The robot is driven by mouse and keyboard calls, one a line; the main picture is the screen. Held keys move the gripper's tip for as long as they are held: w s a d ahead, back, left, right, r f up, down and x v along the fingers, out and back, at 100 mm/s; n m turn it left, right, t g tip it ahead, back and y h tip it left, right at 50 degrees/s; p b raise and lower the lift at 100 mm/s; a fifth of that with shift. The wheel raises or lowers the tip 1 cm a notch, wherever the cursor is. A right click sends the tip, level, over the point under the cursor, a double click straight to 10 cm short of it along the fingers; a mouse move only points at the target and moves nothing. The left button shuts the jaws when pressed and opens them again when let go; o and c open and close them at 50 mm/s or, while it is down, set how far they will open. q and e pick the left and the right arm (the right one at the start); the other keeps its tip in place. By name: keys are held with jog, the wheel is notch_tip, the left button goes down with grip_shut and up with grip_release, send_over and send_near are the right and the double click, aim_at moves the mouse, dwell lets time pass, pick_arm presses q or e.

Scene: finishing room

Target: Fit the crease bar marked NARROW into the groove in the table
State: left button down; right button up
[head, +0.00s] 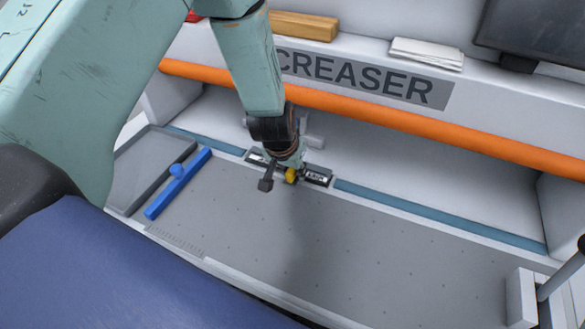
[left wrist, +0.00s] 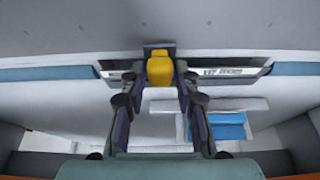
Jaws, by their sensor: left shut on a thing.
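A dark crease bar with a pale label (head: 318,176) and a yellow knob (head: 291,175) lies along the gap between the teal strips at the back of the table. The label is too small to read for sure. The bar also shows in the left wrist view (left wrist: 222,72), lined up with the gap. I cannot tell whether it is seated in the groove or just above it. My left gripper (head: 279,180) is shut on the yellow knob, with its fingers on both sides of it in the left wrist view (left wrist: 160,84). My right gripper is not in view.
A blue bar with a round knob (head: 178,184) lies by a grey tray (head: 124,190) on the left. An orange rail (head: 400,118) crosses above the back of the table. The grey tabletop (head: 380,250) in front is clear. A lever stands at the right edge.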

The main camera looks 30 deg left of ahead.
pick_arm(q)
jog(key=shift+f+b, duration=0.4)
jog(key=shift+f, duration=0.3)
dwell(0.6)
jog(key=c, duration=0.9)
grip_release()
jog(key=shift+v, duration=6.05)
